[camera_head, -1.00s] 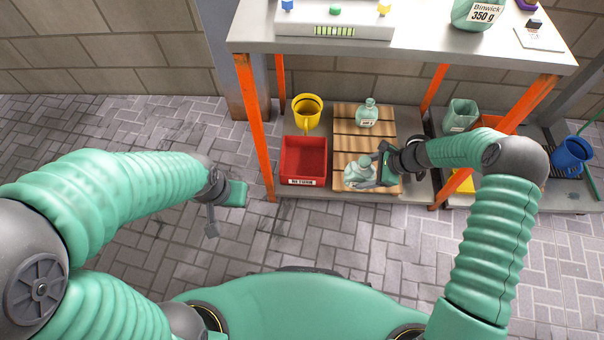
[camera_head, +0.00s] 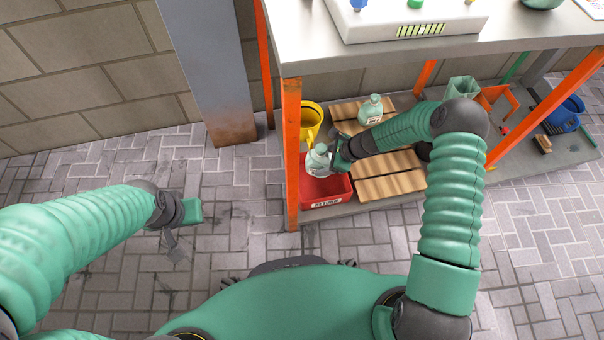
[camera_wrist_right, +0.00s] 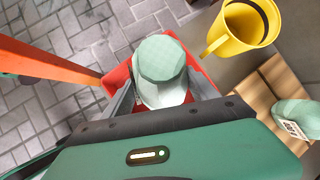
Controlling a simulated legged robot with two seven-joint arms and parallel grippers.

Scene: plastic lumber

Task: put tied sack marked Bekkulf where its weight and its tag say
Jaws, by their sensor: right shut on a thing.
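My right gripper (camera_head: 336,158) is shut on a pale green tied sack (camera_head: 317,163) and holds it above the red bin (camera_head: 330,199), whose front label seems to read RETURN. In the right wrist view the sack (camera_wrist_right: 161,70) hangs over the bin's opening, with the red rim (camera_wrist_right: 207,82) showing beside it. I cannot read a name on this sack, and whether it touches the bin is unclear. My left gripper (camera_head: 184,229) is open and empty over the paving, left of the shelf.
A yellow pitcher (camera_head: 311,116) stands behind the bin. An orange table leg (camera_head: 291,160) is close on the left. A device with a green bar display (camera_head: 420,30) sits on the tabletop above.

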